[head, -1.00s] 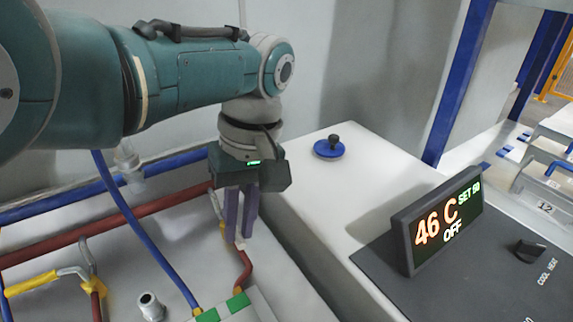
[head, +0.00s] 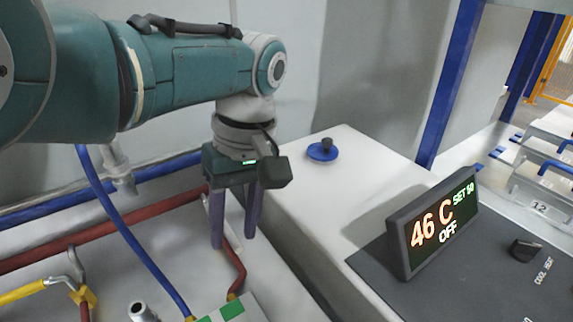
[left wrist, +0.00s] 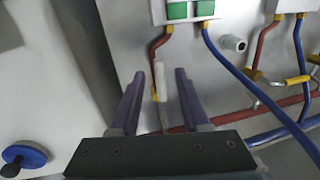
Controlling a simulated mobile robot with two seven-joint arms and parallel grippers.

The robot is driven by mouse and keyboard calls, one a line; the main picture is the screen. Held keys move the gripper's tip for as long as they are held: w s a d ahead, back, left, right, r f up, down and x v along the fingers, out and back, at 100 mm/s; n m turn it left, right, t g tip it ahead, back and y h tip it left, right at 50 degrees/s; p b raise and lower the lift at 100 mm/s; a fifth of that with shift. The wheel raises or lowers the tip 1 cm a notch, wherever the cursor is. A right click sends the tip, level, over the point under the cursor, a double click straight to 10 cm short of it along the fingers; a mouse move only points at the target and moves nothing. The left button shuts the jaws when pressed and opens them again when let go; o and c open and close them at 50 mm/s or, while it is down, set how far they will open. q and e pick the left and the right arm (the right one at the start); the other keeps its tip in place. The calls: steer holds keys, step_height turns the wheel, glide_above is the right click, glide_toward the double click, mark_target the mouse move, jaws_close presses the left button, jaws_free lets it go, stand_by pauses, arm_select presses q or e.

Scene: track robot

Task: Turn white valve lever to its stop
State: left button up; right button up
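The white valve lever (left wrist: 161,84) shows in the left wrist view as a pale bar between my left gripper's fingers, with a gap on each side. A yellow fitting (left wrist: 154,95) on a red pipe (left wrist: 157,50) is beside it. My left gripper (left wrist: 160,73) is open around the lever and does not appear to touch it. In the head view my left gripper (head: 233,230) points down over the pipe panel, fingers apart. There the lever is mostly hidden; a pale strip beside the left finger may be part of it. My right gripper is not in view.
A white box with green patches (head: 243,299) stands near the fingers, with a blue hose (head: 135,245) arching left. Red and blue pipes run along the wall. A blue disc with a black knob (head: 322,152) and a display reading 46 C (head: 440,228) are to the right.

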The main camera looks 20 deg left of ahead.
arm_select(q)
step_height(320, 180, up, 10)
steer(key=w+d+p, duration=0.1)
steer(key=p, duration=0.2)
steer(key=shift+w+d, duration=0.15)
steer(key=shift+w, duration=0.05)
steer(key=shift+f, duration=0.2)
